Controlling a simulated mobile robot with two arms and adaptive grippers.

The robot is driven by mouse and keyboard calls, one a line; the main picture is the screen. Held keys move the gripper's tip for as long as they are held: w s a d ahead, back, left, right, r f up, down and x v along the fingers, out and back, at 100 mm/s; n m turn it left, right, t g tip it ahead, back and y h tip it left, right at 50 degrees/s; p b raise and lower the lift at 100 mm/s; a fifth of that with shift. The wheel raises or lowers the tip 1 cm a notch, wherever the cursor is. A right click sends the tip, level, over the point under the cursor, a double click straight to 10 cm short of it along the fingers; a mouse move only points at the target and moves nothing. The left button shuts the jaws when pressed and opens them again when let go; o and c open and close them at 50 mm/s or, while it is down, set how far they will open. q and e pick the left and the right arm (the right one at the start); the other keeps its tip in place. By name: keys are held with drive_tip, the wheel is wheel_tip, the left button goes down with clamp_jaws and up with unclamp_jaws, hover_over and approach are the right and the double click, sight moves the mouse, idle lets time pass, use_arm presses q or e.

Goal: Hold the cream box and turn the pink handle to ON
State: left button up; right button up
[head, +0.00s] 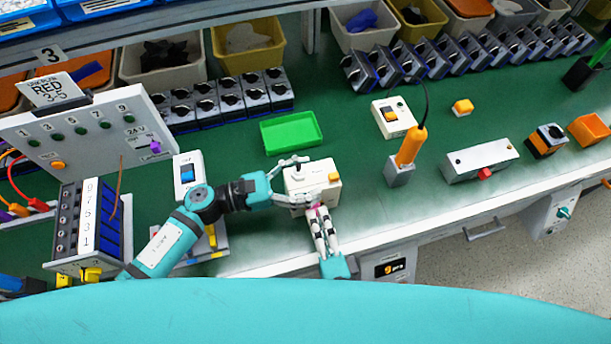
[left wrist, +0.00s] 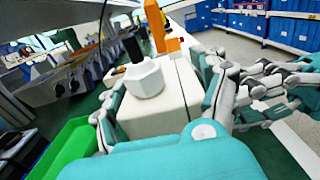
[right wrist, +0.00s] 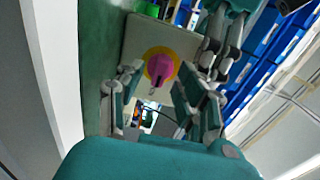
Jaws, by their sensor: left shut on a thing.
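The cream box (head: 318,190) stands on the green bench near its front edge. My left gripper (head: 296,183) is shut on it, with fingers on opposite sides. In the left wrist view the box (left wrist: 165,115) sits between these fingers and carries a white many-sided fitting (left wrist: 145,78). The pink handle (right wrist: 160,68) is on a yellow disc on the box's front face. It is largely hidden in the head view. My right gripper (head: 318,210) is at that face, its fingers apart on either side of the handle. In the right wrist view a gap shows beside the handle. I cannot read an ON mark.
A green tray (head: 291,133) lies behind the box. A white box with a blue rocker (head: 188,172) stands to the left. An orange-handled tool in a holder (head: 408,150) stands to the right. The bench's front edge is close to my right gripper. Bench between box and holder is clear.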

drive_tip(key=shift+s, duration=0.15)
drive_tip(key=shift+v, duration=2.45)
use_arm(q)
drive_tip(key=o, duration=1.6)
drive_tip(key=shift+a, duration=0.1)
drive_tip(key=v, duration=0.7)
drive_tip(key=shift+s+a, duration=0.1)
